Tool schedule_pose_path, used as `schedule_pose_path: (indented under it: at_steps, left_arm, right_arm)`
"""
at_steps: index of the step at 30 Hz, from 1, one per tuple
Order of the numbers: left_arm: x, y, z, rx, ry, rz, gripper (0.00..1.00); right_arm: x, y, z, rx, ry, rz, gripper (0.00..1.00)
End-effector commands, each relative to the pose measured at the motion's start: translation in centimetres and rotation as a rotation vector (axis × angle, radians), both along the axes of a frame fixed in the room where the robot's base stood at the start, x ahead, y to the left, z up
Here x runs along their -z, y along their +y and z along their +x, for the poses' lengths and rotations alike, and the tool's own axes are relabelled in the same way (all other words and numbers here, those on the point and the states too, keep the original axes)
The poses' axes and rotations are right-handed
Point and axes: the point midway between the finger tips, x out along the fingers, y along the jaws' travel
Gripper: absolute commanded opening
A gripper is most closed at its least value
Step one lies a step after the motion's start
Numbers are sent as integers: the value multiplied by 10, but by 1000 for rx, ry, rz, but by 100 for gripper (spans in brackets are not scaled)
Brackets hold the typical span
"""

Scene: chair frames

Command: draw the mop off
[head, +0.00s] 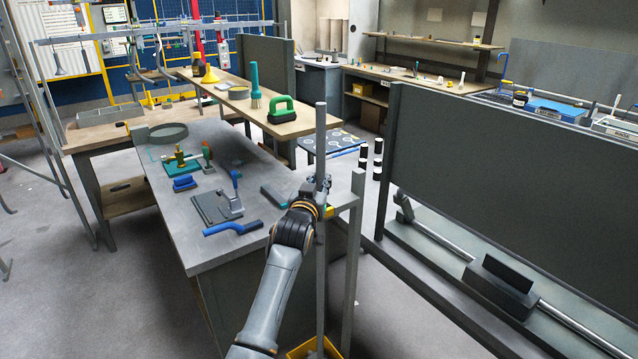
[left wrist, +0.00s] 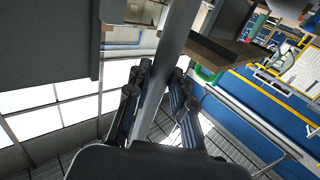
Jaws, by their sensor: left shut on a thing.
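The mop appears as an upright grey pole (head: 321,135) in the middle of the head view. It stands in front of the near corner of the grey workbench (head: 235,255). My left gripper (head: 319,190) is shut around the upper part of the pole. In the left wrist view the pole (left wrist: 175,45) runs between the fingers of my left gripper (left wrist: 156,88), one on each side. The pole's lower end runs down toward a yellow bucket (head: 300,352) at the bottom edge. The mop head is not visible. My right gripper is not in view.
A second grey post (head: 356,215) stands just right of the pole. Blue-handled tools (head: 232,228) and a dark plate (head: 212,207) lie on the workbench beside my arm. A large dark panel (head: 500,190) stands to the right. The floor at lower left is clear.

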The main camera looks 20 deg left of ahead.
Motion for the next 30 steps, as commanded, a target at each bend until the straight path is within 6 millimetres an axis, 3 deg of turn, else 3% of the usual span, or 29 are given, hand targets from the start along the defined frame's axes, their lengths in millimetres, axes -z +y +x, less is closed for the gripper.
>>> schedule_pose_path:
  at_steps: [1, 17, 30]
  left_arm:
    - [-9, 0, 0, 0, -18, 1, 0]
    - [-9, 6, -7, -1, -18, 2, 0]
    - [-9, 24, -30, -1, -15, 3, 0]
  right_arm:
    - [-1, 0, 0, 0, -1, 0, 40]
    - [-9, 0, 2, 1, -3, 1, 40]
    - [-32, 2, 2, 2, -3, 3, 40]
